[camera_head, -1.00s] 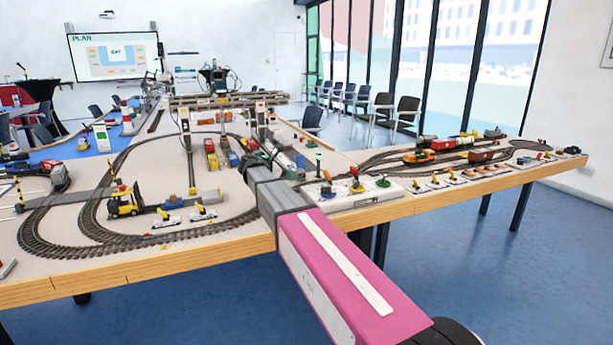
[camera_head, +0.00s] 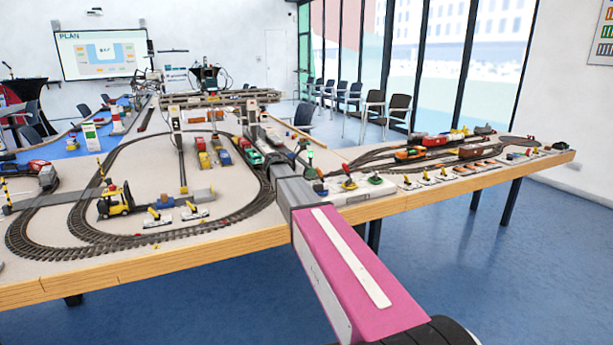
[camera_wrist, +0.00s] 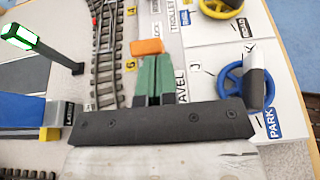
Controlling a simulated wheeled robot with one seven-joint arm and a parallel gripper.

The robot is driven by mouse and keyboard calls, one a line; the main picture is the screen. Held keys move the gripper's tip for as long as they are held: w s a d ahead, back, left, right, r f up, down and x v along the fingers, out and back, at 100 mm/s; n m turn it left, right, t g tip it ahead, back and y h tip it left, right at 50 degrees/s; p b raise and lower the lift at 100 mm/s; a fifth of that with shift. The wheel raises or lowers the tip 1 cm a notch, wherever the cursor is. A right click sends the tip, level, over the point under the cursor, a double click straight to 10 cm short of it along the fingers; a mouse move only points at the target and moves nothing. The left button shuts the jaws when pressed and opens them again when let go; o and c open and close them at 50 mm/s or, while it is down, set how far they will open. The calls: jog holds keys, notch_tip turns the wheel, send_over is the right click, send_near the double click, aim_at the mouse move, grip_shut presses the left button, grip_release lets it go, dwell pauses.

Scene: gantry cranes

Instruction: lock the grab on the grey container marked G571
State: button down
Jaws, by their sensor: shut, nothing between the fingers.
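My gripper (camera_wrist: 153,62) shows in the wrist view as two green fingers held together, with nothing between them. An orange block (camera_wrist: 147,46) lies just past the fingertips, beside a partly hidden label that seems to read LOCK; I cannot tell if they touch. In the head view the gantry crane (camera_head: 215,97) spans the layout beyond my arm. Red, yellow and blue containers (camera_head: 202,145) stand in rows below it. A grey block (camera_head: 203,194) sits near the yellow forklift, its marking too small to read. I cannot make out G571 or the grab.
In the wrist view, a blue handwheel (camera_wrist: 232,90) by the PARK label is close right of my fingers, and another (camera_wrist: 222,6) is farther up. A post with a green light (camera_wrist: 20,38) leans in at left. The yellow forklift (camera_head: 116,201) stands inside the track loop.

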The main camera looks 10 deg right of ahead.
jog(key=shift+d+r+y, duration=0.3)
jog(key=shift+y, duration=0.2)
dwell(0.4)
jog(key=shift+w+d+r+g+y, duration=0.15)
jog(key=shift+d+r+g+y, duration=0.15)
jog(key=shift+d+y, duration=0.25)
jog(key=shift+w+d+r+g+y, duration=0.2)
jog(key=shift+d+r+y, duration=0.1)
jog(key=shift+y, duration=0.35)
jog(key=y, duration=0.1)
jog(key=d+y, duration=0.2)
jog(key=shift+w+d+r+g, duration=0.2)
jog(key=shift+w+r+g, duration=0.1)
jog(key=shift+r, duration=0.1)
jog(key=shift+d+y, duration=0.1)
jog(key=shift+y, duration=0.3)
jog(key=shift+s, duration=0.1)
jog(key=shift+r, duration=0.1)
jog(key=shift+r, duration=0.7)
